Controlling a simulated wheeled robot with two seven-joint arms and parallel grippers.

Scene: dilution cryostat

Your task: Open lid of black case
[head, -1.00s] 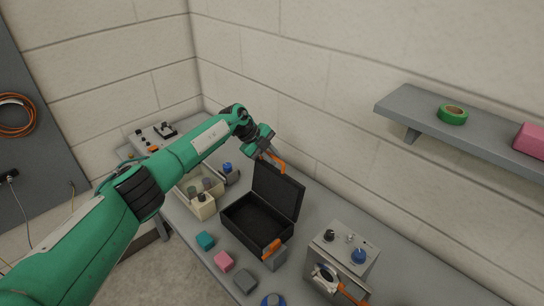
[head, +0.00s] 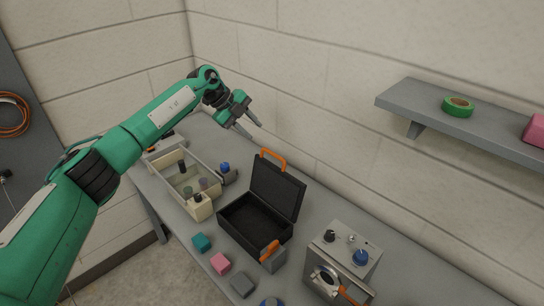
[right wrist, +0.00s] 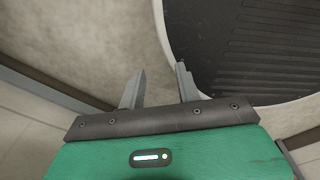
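The black case (head: 252,222) stands on the grey bench in the head view, with its interior open and empty. Its lid (head: 277,189) stands raised on the wall side, leaning back. An orange handle (head: 271,158) shows at the lid's top edge, and an orange latch (head: 270,249) shows at the case's right end. My left gripper (head: 251,127) is in the air above and behind the lid, apart from it. Its fingers are spread and empty. In the right wrist view my right gripper (right wrist: 160,84) is open and empty, away from the bench.
A beige divided box (head: 172,187) with several small items stands left of the case. Teal (head: 201,243), pink (head: 220,263) and grey (head: 242,284) blocks lie in front. A grey instrument box (head: 342,258) stands to the right. A wall shelf (head: 420,105) holds green tape (head: 458,107).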

